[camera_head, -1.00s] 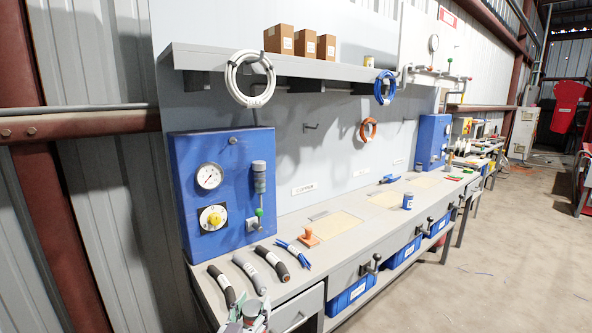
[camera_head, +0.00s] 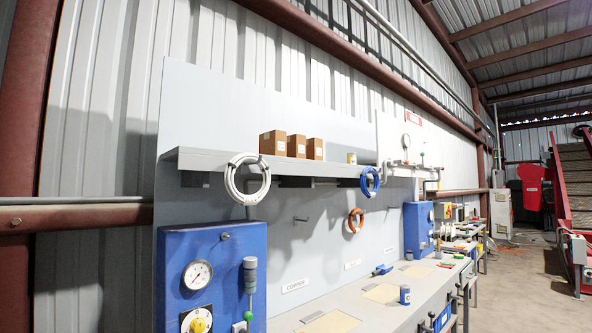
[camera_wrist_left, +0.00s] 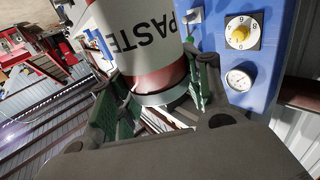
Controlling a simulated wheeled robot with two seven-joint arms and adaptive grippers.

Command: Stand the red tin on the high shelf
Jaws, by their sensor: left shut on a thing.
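The red tin (camera_wrist_left: 163,77), a white can with a red band and the word PASTE, fills the middle of the left wrist view. Its lettering appears upside down there. My left gripper (camera_wrist_left: 152,92) is shut on it, with a green-padded finger on either side. Neither the tin nor my grippers show in the head view. The high shelf (camera_head: 212,158) runs along the grey back panel above the bench. A stretch of its top at the left is bare.
Brown boxes (camera_head: 296,146) and a small tin (camera_head: 351,158) stand on the shelf. A white cable coil (camera_head: 233,180) and a blue coil (camera_head: 365,183) hang at its front edge. Below are a blue gauge box (camera_head: 172,250) and the bench (camera_head: 365,312).

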